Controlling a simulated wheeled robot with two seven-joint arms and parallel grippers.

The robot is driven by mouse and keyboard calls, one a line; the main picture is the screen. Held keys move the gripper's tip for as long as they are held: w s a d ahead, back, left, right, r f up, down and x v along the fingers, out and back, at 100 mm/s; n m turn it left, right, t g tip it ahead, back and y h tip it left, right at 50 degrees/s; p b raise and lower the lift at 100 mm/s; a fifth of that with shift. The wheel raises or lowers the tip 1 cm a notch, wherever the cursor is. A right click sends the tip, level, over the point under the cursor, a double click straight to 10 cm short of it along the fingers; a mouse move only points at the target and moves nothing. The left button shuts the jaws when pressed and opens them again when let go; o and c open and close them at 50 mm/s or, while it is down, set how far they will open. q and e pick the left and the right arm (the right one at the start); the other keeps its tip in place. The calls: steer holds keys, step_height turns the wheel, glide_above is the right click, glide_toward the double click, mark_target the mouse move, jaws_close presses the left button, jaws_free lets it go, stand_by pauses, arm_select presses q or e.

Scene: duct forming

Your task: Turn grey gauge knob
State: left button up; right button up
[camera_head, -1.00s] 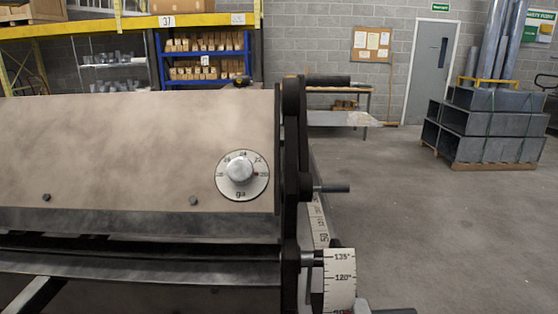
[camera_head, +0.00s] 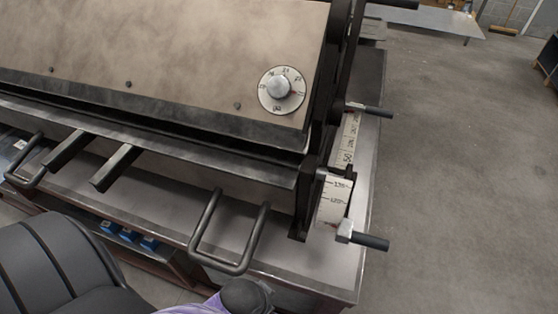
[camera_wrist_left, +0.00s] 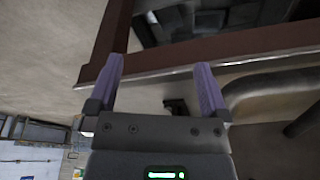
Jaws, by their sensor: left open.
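The grey gauge knob (camera_head: 279,87) sits at the centre of a round white dial on the tan sloped panel of the forming machine. Nothing touches it. Red marks show at the dial's edge; the lettering is small and tilted. In the left wrist view my left gripper (camera_wrist_left: 159,78) has its two purple fingers spread apart with nothing between them. It faces a brown-red edge and a dark opening, and the knob is not in that view.
The machine's bench (camera_head: 345,270) runs along the lower right. A U-shaped handle (camera_head: 228,262) and dark bars (camera_head: 117,167) stick out in front. Black-gripped levers (camera_head: 371,241) project on the right beside a white angle scale (camera_head: 332,200). Open floor lies to the right.

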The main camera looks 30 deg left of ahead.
arm_select(q)
step_height(320, 180, up, 12)
steer(key=w+p, duration=0.2)
steer(key=p, duration=0.2)
steer(key=m+t+y+p, duration=0.2)
steer(key=m+t, duration=1.3)
steer(key=m, duration=1.9)
glide_toward(276, 89)
steer(key=w, duration=0.8)
steer(key=w+a, duration=0.1)
steer(key=w, duration=0.2)
steer(key=shift+w+f, duration=0.1)
steer(key=shift+f, duration=0.1)
arm_select(e)
step_height(276, 89, up, 8)
steer(key=shift+w+f, duration=0.25)
arm_select(q)
steer(key=c, duration=1.2)
